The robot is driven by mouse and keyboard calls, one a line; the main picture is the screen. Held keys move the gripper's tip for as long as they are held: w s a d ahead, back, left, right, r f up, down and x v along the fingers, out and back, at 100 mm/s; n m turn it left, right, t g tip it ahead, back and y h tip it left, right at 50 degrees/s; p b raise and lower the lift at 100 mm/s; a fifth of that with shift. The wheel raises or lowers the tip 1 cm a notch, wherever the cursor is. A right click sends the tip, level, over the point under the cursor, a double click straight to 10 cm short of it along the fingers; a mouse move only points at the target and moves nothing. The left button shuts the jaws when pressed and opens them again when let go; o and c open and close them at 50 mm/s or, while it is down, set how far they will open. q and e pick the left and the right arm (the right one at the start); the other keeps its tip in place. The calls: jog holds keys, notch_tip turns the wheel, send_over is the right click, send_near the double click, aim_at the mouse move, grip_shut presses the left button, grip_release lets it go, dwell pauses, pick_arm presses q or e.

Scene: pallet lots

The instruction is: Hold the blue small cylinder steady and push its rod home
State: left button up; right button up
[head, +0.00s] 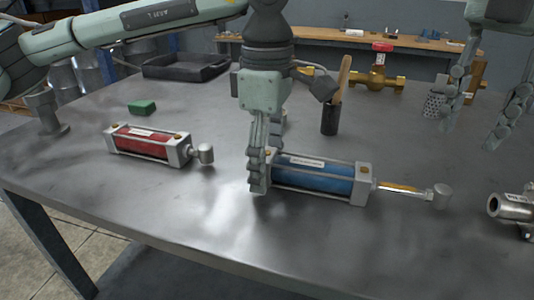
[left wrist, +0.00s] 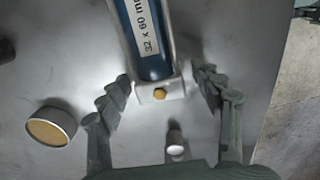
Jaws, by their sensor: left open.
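The blue small cylinder (head: 313,174) lies on the metal table (head: 225,220). Its rod (head: 400,188) sticks far out to the right and ends in a round grey head (head: 441,195). My left gripper (head: 257,185) points down at the left end of the cylinder and partly hides it. In the left wrist view, the cylinder's end block (left wrist: 148,94) lies between the open fingers (left wrist: 162,85), with a visible gap on the right side. My right gripper (head: 485,135) hangs at the upper right, open and empty, away from the rod head.
A red cylinder (head: 148,139) with its rod head close to its body lies to the left. A green block (head: 142,107), black tray (head: 186,66), black cup (head: 329,122) and brass valve (head: 376,80) stand behind. A metal fitting (head: 510,206) lies at the right edge. The front table is clear.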

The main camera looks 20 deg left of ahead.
pick_arm(q)
jog(key=shift+c, duration=0.3)
grip_shut()
pick_arm(e)
grip_shut()
jog(key=s+d+n+t+y, duration=0.1)
jog(key=d+n, duration=0.4)
jog(key=n, duration=0.5)
jog(key=s+d+n+t+y, duration=0.1)
jog(key=s+d+n+y, duration=0.2)
jog(key=n, duration=0.7)
jog(key=shift+s+d, duration=0.6)
jog(key=shift+d, duration=0.45)
jog(key=shift+f, duration=0.1)
